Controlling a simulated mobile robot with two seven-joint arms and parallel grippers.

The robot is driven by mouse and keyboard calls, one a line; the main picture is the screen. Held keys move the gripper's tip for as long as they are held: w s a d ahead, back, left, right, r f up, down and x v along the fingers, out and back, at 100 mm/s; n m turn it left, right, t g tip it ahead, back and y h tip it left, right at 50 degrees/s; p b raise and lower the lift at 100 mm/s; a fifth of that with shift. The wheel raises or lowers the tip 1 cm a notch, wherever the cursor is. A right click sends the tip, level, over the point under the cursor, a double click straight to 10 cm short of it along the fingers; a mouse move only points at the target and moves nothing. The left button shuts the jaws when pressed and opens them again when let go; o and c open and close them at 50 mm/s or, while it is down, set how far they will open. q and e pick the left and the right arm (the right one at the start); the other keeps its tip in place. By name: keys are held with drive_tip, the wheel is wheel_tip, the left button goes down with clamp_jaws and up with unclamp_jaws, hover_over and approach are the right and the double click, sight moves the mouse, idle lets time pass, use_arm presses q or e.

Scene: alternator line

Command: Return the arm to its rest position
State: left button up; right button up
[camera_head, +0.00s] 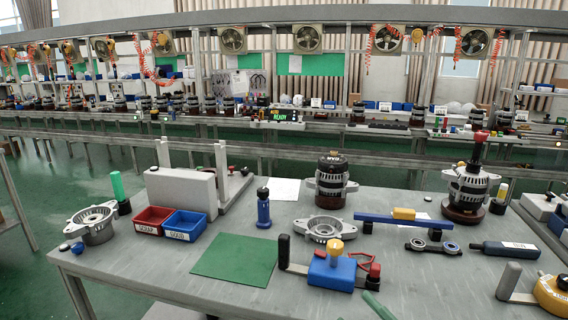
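Neither of my grippers nor any arm shows in the head view, so their pose and whether they hold anything cannot be seen. The grey workbench (130,265) fills the lower part of the picture. A ring-shaped metal housing (323,228) lies near the middle and a similar housing (95,226) at the left. A blue block with a yellow knob (332,268) sits at the front.
A red bin (152,220) and a blue bin (185,225) stand at left beside a grey block (180,190). A green mat (235,259) lies bare. A blue bar (405,220), a dark bar tool (505,249) and a yellow part (552,295) occupy the right. A conveyor line runs behind.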

drive_tip(key=s+d+f+m+g+h+p, duration=0.1)
drive_tip(key=s+d+f+m+h, duration=0.15)
drive_tip(key=f+m+h, duration=0.4)
drive_tip(key=s+d+f+m+g+h+p, duration=0.1)
drive_tip(key=s+d+f+m+h, duration=0.2)
drive_tip(key=f+m, duration=0.65)
drive_tip(key=s+a+f+m+g+h, duration=0.1)
drive_tip(key=s+f+g, duration=0.4)
drive_tip(key=s+f, duration=0.6)
wheel_tip(320, 180, down, 2)
drive_tip(key=shift+s+a+f+m+g+h, duration=0.15)
drive_tip(key=shift+s+a+m+g+h, duration=0.25)
drive_tip(key=shift+h, duration=0.25)
drive_tip(key=shift+w, duration=0.1)
